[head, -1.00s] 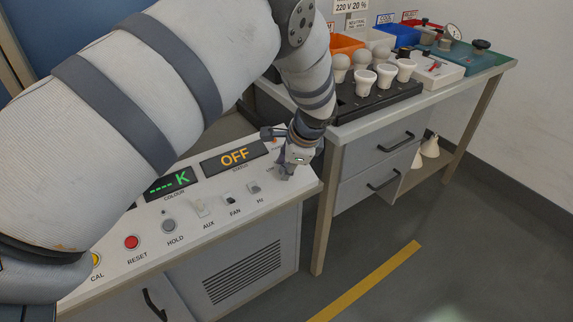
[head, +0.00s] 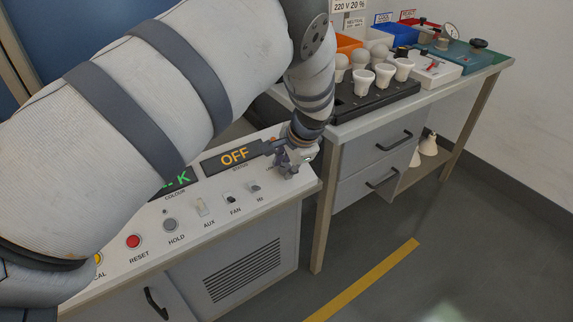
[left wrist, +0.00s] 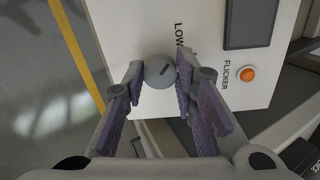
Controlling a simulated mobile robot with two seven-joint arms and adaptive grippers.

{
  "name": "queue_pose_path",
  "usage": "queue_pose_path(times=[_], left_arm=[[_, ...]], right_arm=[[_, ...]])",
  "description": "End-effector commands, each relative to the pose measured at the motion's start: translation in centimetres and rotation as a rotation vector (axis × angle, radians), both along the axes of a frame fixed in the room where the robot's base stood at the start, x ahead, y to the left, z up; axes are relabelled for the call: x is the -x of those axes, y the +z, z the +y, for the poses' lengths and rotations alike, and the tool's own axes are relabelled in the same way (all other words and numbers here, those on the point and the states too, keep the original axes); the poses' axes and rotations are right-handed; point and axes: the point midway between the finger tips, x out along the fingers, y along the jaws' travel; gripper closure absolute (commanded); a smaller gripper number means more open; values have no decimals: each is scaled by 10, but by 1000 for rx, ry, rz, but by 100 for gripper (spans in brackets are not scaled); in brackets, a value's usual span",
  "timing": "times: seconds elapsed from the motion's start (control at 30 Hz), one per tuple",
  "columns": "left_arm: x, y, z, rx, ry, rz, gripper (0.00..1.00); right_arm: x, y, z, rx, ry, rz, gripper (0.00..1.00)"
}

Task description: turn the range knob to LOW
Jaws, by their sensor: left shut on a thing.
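The range knob (left wrist: 160,70) is a round grey knob with a dark pointer mark, on the white panel (left wrist: 208,85). In the left wrist view the printed word LOW (left wrist: 179,34) is beside it. My left gripper (left wrist: 159,73) has its purple-padded fingers closed on the knob's two sides. The pointer mark lies slanted, and I cannot tell exactly which setting it points to. In the head view my left gripper (head: 286,166) is at the panel's right end and hides the knob. My right gripper is in neither view.
An orange FLICKER light (left wrist: 247,73) sits near the knob. Several switches, a grey HOLD button (head: 170,225) and a red RESET button (head: 133,242) line the panel. The status display (head: 233,157) reads OFF. A bench with a black bulb rack (head: 375,100) stands to the right.

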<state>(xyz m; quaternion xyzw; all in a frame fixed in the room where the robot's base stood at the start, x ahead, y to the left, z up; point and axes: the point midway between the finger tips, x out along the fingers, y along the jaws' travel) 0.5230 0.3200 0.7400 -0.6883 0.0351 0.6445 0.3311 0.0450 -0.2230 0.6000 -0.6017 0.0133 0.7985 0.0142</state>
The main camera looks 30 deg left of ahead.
Motion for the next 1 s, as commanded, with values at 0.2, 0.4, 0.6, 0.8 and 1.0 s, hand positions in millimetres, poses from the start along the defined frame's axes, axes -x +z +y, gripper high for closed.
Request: queue_pose_path(times=[0.2,0.4,0.6,0.8,1.0], left_arm=[[0,0,0,0,1,-2,100],[0,0,0,1,1,-2,54],[0,0,0,0,1,0,54],[2,17,-7,1,0,-3,54],[11,68,-28,-1,-1,-5,54]], right_arm=[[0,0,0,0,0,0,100],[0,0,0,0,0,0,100],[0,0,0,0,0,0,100],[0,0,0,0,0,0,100],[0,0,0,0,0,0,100]])
